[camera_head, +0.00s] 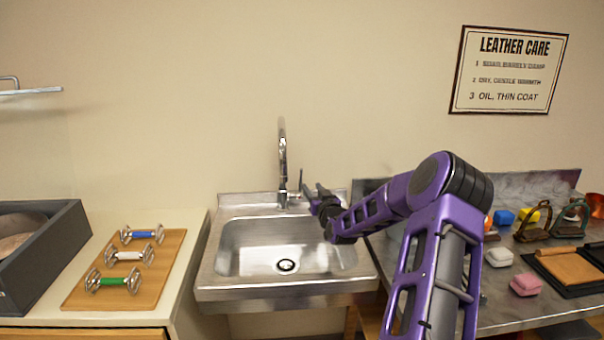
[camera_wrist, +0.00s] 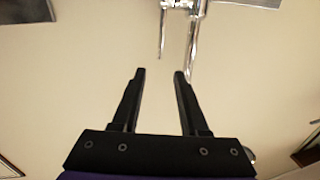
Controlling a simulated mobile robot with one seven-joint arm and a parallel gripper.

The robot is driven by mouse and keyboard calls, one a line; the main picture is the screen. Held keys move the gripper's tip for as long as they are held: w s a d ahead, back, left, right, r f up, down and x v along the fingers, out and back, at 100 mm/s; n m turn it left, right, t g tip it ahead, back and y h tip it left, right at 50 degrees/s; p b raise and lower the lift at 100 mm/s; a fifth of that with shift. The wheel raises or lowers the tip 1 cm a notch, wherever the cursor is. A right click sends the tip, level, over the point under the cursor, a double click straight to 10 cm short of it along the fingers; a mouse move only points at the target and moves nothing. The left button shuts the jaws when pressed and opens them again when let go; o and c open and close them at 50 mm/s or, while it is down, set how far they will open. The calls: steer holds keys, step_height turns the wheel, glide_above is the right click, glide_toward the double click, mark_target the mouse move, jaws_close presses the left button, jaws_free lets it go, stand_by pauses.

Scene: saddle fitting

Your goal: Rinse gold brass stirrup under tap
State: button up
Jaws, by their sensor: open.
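A chrome tap (camera_head: 283,155) stands at the back of the steel sink (camera_head: 222,250), with a thin upright lever (camera_head: 301,180) at its right. No water shows. My gripper (camera_head: 312,193) is beside the tap, close to the lever; I cannot tell whether they touch. In the wrist view my gripper (camera_wrist: 158,75) is open and empty, with the tap (camera_wrist: 194,45) and its lever (camera_wrist: 163,30) beyond the fingertips. A brass-coloured stirrup (camera_head: 519,233) stands on the right bench, apart from my gripper. A green-topped stirrup (camera_head: 587,214) stands right of it.
The right metal bench (camera_head: 515,312) also holds a white block (camera_head: 499,257), a pink block (camera_head: 526,285) and a tan leather piece (camera_head: 570,268). A wooden board (camera_head: 75,296) with several coloured-grip metal pieces lies left of the sink. The basin is empty.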

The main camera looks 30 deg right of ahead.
mark_target(301, 173)
steer(key=x, duration=1.3)
jaws_close()
stand_by(1.3)
